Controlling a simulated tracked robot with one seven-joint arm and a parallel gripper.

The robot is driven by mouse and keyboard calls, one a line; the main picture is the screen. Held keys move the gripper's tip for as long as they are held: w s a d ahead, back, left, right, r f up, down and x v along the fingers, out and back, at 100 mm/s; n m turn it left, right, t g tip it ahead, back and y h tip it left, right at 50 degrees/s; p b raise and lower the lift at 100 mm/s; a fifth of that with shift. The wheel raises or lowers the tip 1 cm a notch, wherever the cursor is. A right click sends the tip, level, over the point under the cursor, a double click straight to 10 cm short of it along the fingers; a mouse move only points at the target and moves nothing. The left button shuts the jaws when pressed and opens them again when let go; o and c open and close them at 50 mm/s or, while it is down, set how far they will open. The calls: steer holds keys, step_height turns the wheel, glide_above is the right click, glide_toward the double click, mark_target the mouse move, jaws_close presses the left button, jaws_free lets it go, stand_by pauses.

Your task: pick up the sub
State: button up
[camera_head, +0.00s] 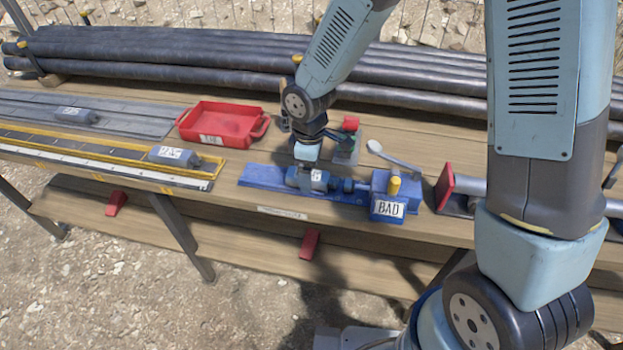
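A short grey cylinder with a white label, seemingly a sub (316,180), lies in a blue fixture (255,177) on the wooden bench. My gripper (308,164) points down right over this cylinder and hides part of its top and left end. The fingers are small and dark here, so I cannot tell whether they touch it or are open or shut. Two similar labelled grey cylinders lie to the left, one on a yellow-edged rack (175,156) and one on a grey rack (76,114).
A blue block labelled BAD (388,208) with a yellow knob stands at the fixture's right end. A red tray (222,123) lies behind it to the left. Long dark pipes (180,50) line the back. A lever (390,160) and a red plate (444,185) stand to the right.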

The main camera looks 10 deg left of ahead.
steer(key=shift+f, duration=0.5)
steer(key=shift+c, duration=0.4)
steer(key=c, duration=1.5)
jaws_close()
steer(key=shift+r, duration=0.15)
